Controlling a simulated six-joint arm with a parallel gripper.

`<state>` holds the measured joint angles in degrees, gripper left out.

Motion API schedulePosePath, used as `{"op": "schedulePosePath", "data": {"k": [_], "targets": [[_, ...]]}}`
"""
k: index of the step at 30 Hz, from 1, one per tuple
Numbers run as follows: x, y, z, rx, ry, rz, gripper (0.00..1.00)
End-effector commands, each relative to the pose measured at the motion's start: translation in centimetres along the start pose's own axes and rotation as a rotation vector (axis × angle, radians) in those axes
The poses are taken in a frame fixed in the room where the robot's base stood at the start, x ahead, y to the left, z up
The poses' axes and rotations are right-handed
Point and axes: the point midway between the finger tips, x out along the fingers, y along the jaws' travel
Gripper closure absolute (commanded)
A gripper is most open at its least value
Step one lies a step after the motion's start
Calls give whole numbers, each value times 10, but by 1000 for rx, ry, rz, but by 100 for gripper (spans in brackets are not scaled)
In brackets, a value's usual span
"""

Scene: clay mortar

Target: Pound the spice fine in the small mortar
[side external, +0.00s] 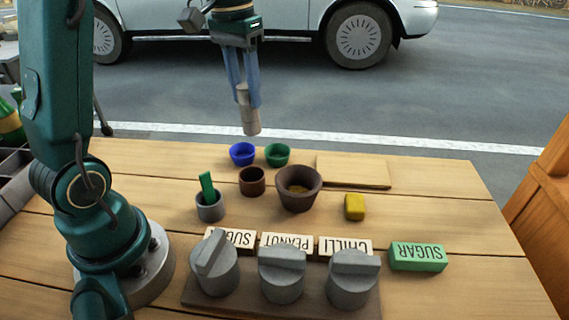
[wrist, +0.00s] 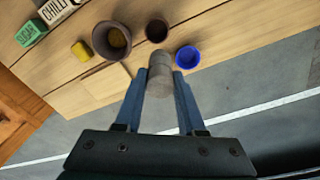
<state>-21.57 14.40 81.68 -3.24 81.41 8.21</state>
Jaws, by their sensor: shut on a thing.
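My gripper (side external: 243,88) is shut on a grey-brown cylindrical pestle (side external: 248,118) and holds it in the air above the far edge of the table. The pestle points down, tilted slightly, and also shows between my fingers in the wrist view (wrist: 160,68). A small dark brown mortar (side external: 252,189) stands on the table, nearer the camera than the pestle; it also shows in the wrist view (wrist: 157,30). Its contents are too dark to tell. Beside it stands a larger brown bowl (side external: 299,203) with yellow-brown matter (side external: 298,188) inside.
A blue bowl (side external: 242,154) and a green bowl (side external: 277,155) stand behind the mortar. A grey cup (side external: 210,212) holds a green item.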

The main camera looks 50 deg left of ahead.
Motion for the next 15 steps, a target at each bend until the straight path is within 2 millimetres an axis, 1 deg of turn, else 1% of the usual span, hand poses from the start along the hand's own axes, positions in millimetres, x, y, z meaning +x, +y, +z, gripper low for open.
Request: {"op": "schedulePosePath", "data": {"k": [1,3,6,10,12,15], "targets": [[3,20,-4,30,1,5,100],[6,42,-8,60,5,11,100],[10,69,-8,119,7,21,100],[15,93,-3,197,11,33,100],[17,100,0,223,12,39,100],[20,104,2,238,15,45,100]]}}
